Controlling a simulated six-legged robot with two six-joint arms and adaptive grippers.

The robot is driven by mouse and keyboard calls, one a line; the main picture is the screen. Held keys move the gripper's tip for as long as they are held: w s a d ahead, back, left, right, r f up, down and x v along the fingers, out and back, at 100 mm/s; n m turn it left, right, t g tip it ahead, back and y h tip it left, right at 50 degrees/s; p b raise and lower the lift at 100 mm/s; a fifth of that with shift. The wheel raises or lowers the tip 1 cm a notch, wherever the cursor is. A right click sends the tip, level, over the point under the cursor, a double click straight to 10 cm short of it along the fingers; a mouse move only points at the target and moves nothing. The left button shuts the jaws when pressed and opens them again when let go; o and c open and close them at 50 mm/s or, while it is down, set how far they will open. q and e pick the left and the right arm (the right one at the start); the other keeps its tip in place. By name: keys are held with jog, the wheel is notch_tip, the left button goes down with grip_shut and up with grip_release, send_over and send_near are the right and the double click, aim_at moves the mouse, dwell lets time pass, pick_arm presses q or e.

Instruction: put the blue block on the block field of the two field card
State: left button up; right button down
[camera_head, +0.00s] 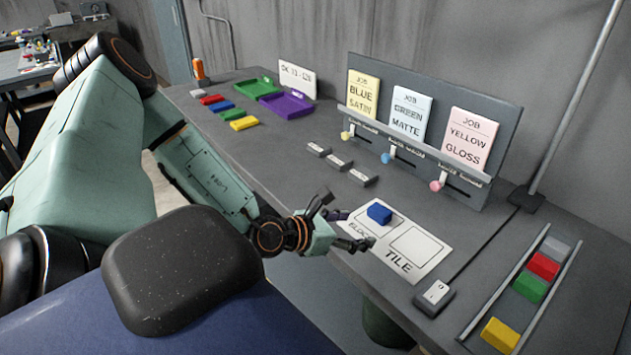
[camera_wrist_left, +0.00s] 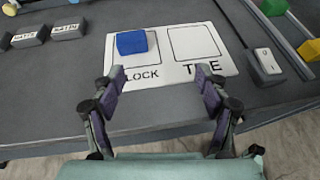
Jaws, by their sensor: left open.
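The blue block (camera_head: 379,213) rests on the block field of the white two field card (camera_head: 440,253). In the left wrist view the blue block (camera_wrist_left: 131,42) sits inside the outlined square above the partly covered word BLOCK, towards its upper left. The tile field (camera_wrist_left: 195,42) beside it is empty. My left gripper (camera_head: 345,228) is at the table's front edge, just short of the card. In the left wrist view its fingers (camera_wrist_left: 163,85) are spread with nothing between them, apart from the block. My right gripper is in neither view.
A rail tray (camera_head: 462,336) with coloured blocks lies at the right. A small switch box (camera_head: 434,297) stands beside the card. A rack (camera_head: 505,112) with job cards stands behind. Green (camera_head: 252,88) and purple (camera_head: 287,105) trays and several coloured tiles lie at the far left.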

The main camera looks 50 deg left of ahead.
pick_arm(q)
jog(key=s+d+f+m+g+h, duration=0.3)
jog(key=s+d+m+g, duration=0.25)
jog(key=s+d, duration=0.25)
jog(key=s+d+f+m+g+h, duration=0.3)
jog(key=s+d+f+m+g, duration=0.15)
jog(key=s+d+m, duration=0.2)
jog(key=s+a+f+m+g+y, duration=0.3)
jog(key=s+m+y, duration=0.2)
jog(key=s+m, duration=0.3)
jog(key=s+a+f+m+g+y, duration=0.25)
jog(key=s+a+m+y, duration=0.2)
jog(key=s+m, duration=0.3)
jog(key=d+m, duration=0.1)
jog(key=w+d+f+m+t, duration=0.1)
jog(key=d+m, duration=0.1)
jog(key=w+d+m+t+h, duration=0.1)
jog(key=m, duration=0.1)
jog(key=shift+w+d+f+m+t, duration=0.15)
jog(key=shift+d+f+m+t, duration=0.1)
jog(key=shift+f, duration=0.1)
